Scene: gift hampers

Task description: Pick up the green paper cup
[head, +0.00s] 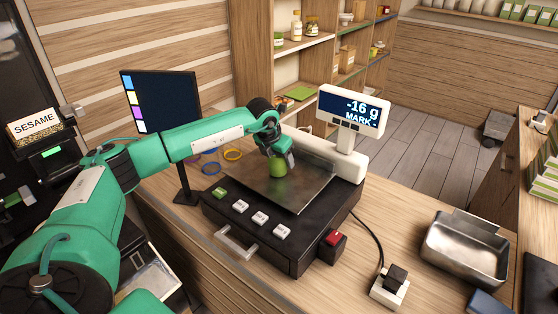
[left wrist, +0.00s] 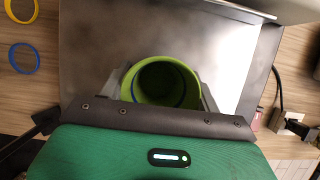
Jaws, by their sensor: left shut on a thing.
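The green paper cup (head: 278,166) is upright at the scale's metal plate (head: 304,187), near its left-middle part. Its open rim and hollow inside show in the left wrist view (left wrist: 161,84). My left gripper (head: 279,160) reaches down over the cup and is shut on it, with a dark finger on each side of the cup in the left wrist view. I cannot tell whether the cup touches the plate. The scale's display (head: 350,109) reads -16 g. My right gripper is not in view.
A dark monitor (head: 163,107) stands left of the scale. Yellow and blue rings (head: 232,154) lie on the counter behind it. A metal tray (head: 464,250) and a power socket (head: 389,288) with a cable are at right. Shelves stand at the back.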

